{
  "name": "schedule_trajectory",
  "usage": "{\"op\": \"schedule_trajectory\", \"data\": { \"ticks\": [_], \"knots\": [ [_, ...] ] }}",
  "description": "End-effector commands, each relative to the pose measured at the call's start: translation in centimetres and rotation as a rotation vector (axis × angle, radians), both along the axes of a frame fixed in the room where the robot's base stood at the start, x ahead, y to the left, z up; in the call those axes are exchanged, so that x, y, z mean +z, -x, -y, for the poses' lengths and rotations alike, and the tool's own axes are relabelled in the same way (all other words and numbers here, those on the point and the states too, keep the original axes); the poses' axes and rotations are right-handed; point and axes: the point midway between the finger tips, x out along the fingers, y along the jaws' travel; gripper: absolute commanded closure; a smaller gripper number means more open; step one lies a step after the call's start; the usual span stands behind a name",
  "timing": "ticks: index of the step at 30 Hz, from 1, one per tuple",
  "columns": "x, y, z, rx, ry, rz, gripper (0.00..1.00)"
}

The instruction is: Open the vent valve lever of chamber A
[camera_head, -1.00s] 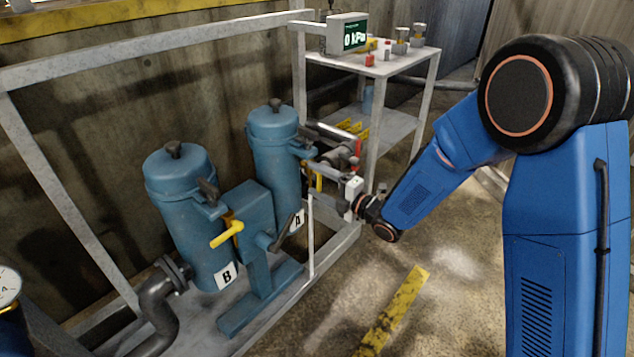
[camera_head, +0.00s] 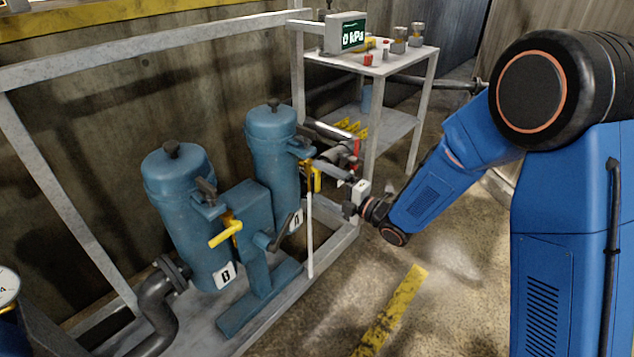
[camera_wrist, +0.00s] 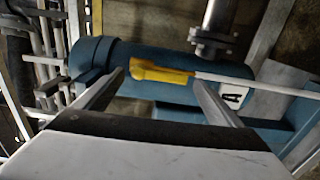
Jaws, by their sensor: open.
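Chamber A (camera_head: 271,165) is the blue cylinder at the back, with its A label (camera_wrist: 231,95) also visible in the wrist view. A yellow lever (camera_head: 317,180) is at its right side, near the top. In the wrist view the yellow lever (camera_wrist: 160,75) lies crosswise between my fingertips, with a visible gap on either side. My gripper (camera_wrist: 159,78) is open and empty, its fingers pointing at the lever and chamber A. In the head view my white gripper body (camera_head: 360,189) is just right of the lever. Whether a finger touches the lever is unclear.
Chamber B (camera_head: 178,220), with its own yellow lever (camera_head: 225,235), is at left. A thin white rod (camera_head: 310,240) stands below the A lever. A grey frame (camera_head: 150,48) surrounds the chambers. A display (camera_head: 346,34) reads 0 kPa. Floor at the front right is clear.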

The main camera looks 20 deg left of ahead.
Motion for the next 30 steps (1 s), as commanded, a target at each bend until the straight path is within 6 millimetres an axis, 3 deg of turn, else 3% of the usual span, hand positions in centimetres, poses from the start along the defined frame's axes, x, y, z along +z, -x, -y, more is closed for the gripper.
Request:
{"op": "schedule_trajectory", "data": {
  "ticks": [18,24,30],
  "knots": [
    [0.0,4.6,11.2,-0.003,0.000,-0.001,0.11],
    [0.0,5.5,13.2,-0.001,0.000,0.000,0.11],
    [0.0,5.8,13.8,0.000,0.000,0.000,0.11]
  ]
}}
